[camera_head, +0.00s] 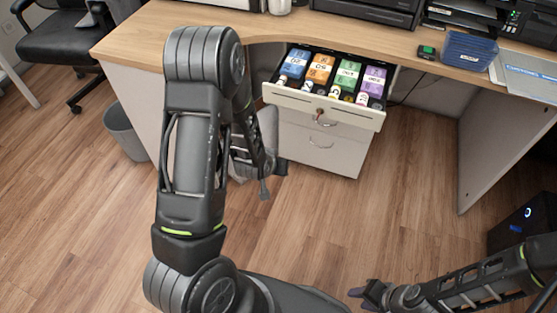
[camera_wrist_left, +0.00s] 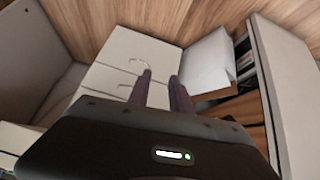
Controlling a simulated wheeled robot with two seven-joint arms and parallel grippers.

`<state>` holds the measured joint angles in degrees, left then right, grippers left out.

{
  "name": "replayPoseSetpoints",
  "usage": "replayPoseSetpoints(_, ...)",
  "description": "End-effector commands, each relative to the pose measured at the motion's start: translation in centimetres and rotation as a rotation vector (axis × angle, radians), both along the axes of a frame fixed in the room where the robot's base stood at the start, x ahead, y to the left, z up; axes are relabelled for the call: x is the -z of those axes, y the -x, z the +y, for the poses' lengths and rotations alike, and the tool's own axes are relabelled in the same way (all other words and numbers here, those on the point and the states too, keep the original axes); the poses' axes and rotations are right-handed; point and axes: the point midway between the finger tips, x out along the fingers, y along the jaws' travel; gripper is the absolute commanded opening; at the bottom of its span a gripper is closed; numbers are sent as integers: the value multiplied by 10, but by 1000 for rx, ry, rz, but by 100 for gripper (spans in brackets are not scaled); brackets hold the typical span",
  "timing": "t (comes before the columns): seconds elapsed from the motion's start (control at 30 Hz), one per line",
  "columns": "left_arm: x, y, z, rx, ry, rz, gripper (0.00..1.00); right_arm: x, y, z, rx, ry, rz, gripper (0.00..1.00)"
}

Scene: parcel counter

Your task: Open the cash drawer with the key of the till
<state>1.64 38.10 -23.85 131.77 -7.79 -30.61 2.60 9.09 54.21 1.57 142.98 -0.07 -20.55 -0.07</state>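The cash drawer (camera_head: 285,98) under the counter stands pulled out. Its tray shows colored banknotes in compartments and coins at the front. A small dark reddish thing, seemingly the key (camera_head: 319,115), sits at the drawer's front beside the curved handle; it is too small to be sure. My left gripper is mostly hidden behind its own arm in the head view, left of the drawer cabinet. In the left wrist view my left gripper (camera_wrist_left: 161,76) has its fingers apart with nothing between them, and the open drawer (camera_wrist_left: 208,65) lies beyond. My right gripper (camera_head: 362,292) is low, over the floor, away from the drawer.
The wooden counter (camera_head: 270,22) curves around the drawer cabinet (camera_head: 320,150). A grey bin (camera_head: 126,132) and an office chair (camera_head: 65,40) are at left. Floor in front is clear.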

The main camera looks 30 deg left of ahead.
Motion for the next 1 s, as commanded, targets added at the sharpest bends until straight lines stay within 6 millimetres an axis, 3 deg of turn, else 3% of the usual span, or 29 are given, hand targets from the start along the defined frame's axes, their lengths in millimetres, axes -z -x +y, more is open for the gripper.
replayPoseSetpoints(0.17,-25,-25,-25,55,5,-57,25,-2,0,0,0,0,0,36)
replayPoseSetpoints(0.27,-61,-65,-59,150,9,-139,25,-3,0,0,0,0,0,36)
replayPoseSetpoints(0.37,-113,-108,-121,316,32,-160,25,-5,0,0,0,0,0,36)
replayPoseSetpoints(0.43,-142,-121,-153,397,31,-116,25,-6,0,0,-1,0,0,36)
replayPoseSetpoints(0.53,-176,-128,-173,438,-10,-27,25,-7,0,0,-1,0,0,36)
replayPoseSetpoints(0.63,-203,-128,-165,396,-85,70,25,-7,0,0,-2,0,-1,36)
replayPoseSetpoints(0.73,-219,-123,-138,293,-166,159,25,-7,0,0,-2,0,-1,36)
replayPoseSetpoints(0.9,-224,-102,-94,113,-252,280,25,-7,0,0,-3,0,-1,36)
replayPoseSetpoints(1.0,-223,-94,-87,58,-252,307,25,-7,0,0,-3,0,-1,36)
